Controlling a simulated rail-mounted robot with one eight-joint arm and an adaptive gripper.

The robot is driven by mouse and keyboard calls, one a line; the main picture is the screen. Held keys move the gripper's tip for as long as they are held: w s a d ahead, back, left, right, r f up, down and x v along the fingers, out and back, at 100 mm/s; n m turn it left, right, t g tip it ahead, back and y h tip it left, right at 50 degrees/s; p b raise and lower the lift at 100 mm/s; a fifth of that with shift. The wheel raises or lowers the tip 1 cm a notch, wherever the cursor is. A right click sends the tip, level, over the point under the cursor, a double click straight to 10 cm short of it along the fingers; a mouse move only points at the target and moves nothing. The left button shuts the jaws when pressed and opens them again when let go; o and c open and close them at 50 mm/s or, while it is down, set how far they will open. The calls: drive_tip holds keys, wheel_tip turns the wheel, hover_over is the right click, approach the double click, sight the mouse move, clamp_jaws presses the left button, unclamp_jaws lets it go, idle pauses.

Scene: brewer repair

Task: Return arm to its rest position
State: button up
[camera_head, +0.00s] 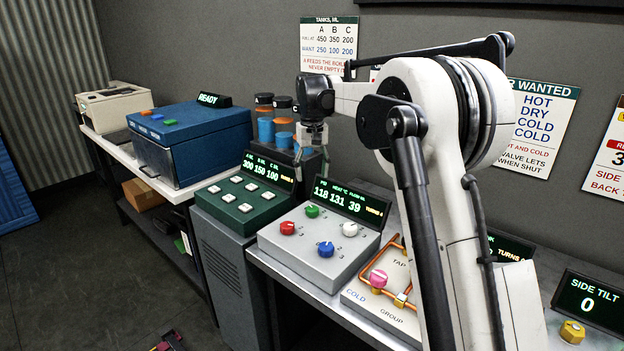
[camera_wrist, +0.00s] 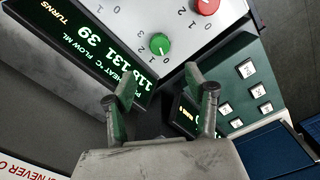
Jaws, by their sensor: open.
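My gripper (camera_head: 312,140) hangs at the end of my raised white arm in the head view, above the back of the bench, near the tanks and the green button panel. In the wrist view my gripper (camera_wrist: 165,95) has its two fingers spread apart with nothing between them. Beyond them are the grey knob panel (camera_wrist: 183,45) with its lit readout (camera_wrist: 95,40) and the green button panel (camera_wrist: 262,68). In the head view my arm hides part of the right side of the bench.
A blue box (camera_head: 192,140) with a READY display stands left of the green button panel (camera_head: 235,205). Tanks (camera_head: 264,120) stand behind it. The grey knob panel (camera_head: 325,245), the pipe board with a pink knob (camera_head: 378,279) and a SIDE TILT display (camera_head: 588,301) lie to the right.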

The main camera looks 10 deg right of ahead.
drive_tip(key=s+r+t, duration=0.2)
drive_tip(key=s+r, duration=0.2)
drive_tip(key=s, duration=0.7)
drive_tip(key=s+r+t, duration=0.1)
drive_tip(key=s+r, duration=0.4)
drive_tip(key=s, duration=0.6)
drive_tip(key=s+f+t, duration=0.2)
drive_tip(key=s+f, duration=0.3)
drive_tip(key=s, duration=0.6)
drive_tip(key=s+f+t, duration=0.2)
drive_tip(key=s+f, duration=0.3)
drive_tip(key=s, duration=0.6)
drive_tip(key=shift+s+f+m, duration=0.2)
drive_tip(key=shift+s+m, duration=0.1)
